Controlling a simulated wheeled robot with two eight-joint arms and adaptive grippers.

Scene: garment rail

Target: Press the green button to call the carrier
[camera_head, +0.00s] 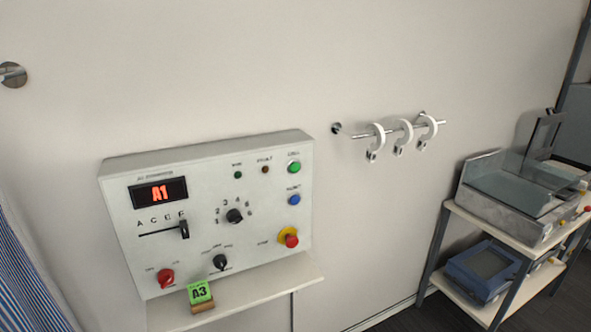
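The green button (294,167) is at the upper right of a white control panel (130,228) on the wall, with a small label above it. The panel's display (158,193) reads A1 in red. Below it are a slider (184,229) and a rotary knob (235,216) with numbers around it. A green card (200,292) reading A3 stands in a wooden holder on the shelf (260,288) under the panel. A blue button (294,200) sits below the green one. Neither of my grippers is in view.
A rack (433,262) holding equipment stands far right. Striped cloth (25,275) hangs left.

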